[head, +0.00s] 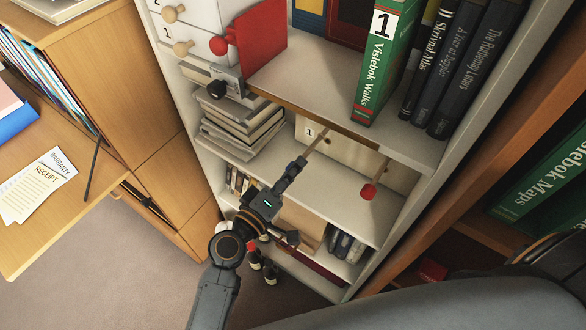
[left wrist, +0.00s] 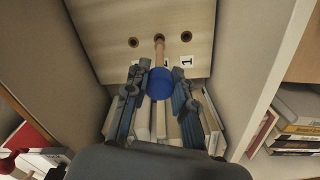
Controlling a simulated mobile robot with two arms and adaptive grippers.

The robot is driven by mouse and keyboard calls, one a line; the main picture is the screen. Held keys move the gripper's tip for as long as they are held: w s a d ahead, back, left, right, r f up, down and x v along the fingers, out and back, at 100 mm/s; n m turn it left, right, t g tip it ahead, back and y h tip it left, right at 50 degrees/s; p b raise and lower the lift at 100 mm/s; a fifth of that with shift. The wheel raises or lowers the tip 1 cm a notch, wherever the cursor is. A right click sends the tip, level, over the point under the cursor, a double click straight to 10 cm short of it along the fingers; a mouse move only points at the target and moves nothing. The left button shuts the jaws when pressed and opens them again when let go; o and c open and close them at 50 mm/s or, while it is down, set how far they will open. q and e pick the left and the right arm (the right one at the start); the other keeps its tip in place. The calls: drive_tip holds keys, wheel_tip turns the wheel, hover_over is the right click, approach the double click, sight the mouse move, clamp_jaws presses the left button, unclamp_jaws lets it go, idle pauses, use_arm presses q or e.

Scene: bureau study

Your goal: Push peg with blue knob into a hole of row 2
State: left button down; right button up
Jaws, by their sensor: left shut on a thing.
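The peg with the blue knob (left wrist: 160,84) is between the fingers of my left gripper (left wrist: 160,88) in the left wrist view. Its wooden shaft (left wrist: 159,52) points at the pale board (left wrist: 105,30), its tip at or in the middle spot between two open holes (left wrist: 133,42). I cannot tell how deep it is. A label reading 1 (left wrist: 186,61) is beside it; another label is partly covered. In the head view my left gripper (head: 299,163) reaches into the shelf under the board, the shaft (head: 317,143) beyond it; the knob is hidden. My right gripper is not in view.
A peg with a red knob (head: 368,191) sticks out to the right of my gripper. The upper shelf (head: 310,85) lies above it, with a green book (head: 383,65). Stacked books (head: 240,125) are at left. A wooden desk (head: 60,225) stands at far left.

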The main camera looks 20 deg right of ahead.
use_arm(q)
drive_tip(key=shift+b+x, duration=0.45)
drive_tip(key=shift+x, duration=1.6)
drive_tip(key=c, duration=1)
unclamp_jaws()
drive_tip(key=shift+c, duration=0.2)
drive_tip(key=o, duration=0.5)
drive_tip(key=shift+v, duration=5.05)
drive_tip(key=shift+f, duration=0.1)
